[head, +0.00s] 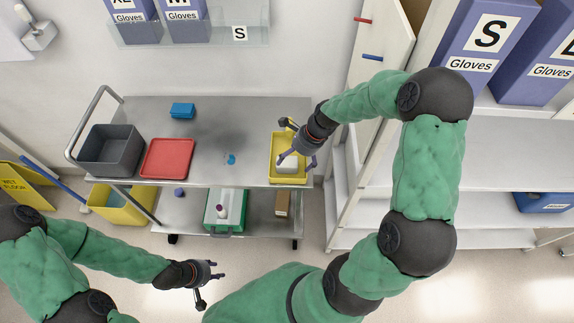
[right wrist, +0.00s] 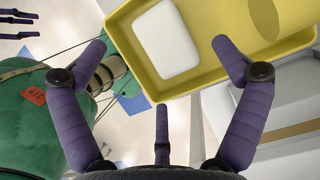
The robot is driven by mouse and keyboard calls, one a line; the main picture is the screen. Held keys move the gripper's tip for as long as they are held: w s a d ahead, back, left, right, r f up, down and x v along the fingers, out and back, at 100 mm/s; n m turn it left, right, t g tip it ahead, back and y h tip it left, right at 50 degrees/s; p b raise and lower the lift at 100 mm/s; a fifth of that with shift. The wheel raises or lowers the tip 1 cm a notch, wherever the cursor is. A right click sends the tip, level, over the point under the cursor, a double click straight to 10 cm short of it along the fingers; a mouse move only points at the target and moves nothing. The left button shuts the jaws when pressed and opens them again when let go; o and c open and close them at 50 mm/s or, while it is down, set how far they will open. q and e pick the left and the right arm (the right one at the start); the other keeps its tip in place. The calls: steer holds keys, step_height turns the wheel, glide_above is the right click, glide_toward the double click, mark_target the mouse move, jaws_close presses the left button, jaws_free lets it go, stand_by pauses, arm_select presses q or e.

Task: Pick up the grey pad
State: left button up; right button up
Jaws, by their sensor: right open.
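A pale grey, nearly white pad (right wrist: 167,39) with rounded corners lies flat in a yellow tray (right wrist: 130,58). In the head view the pad (head: 287,168) shows partly behind my right gripper, in the yellow tray (head: 289,178) at the right end of the cart. My right gripper (head: 296,150) is over the tray with its fingers spread. In the right wrist view the right gripper (right wrist: 161,52) is open and empty, the pad beyond and between its fingertips. My left gripper (head: 212,290) is open and empty, low in front of the cart.
The metal cart (head: 215,130) also carries a red tray (head: 167,159), a dark grey bin (head: 109,150), a blue block (head: 183,110) and a small blue piece (head: 231,159). White shelving (head: 490,150) stands close to its right. The middle of the cart top is mostly clear.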

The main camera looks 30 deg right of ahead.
mark_target(290, 164)
steer(key=shift+b+x, duration=0.8)
steer(key=shift+x, duration=2.05)
steer(key=shift+s, duration=0.1)
steer(key=c, duration=1)
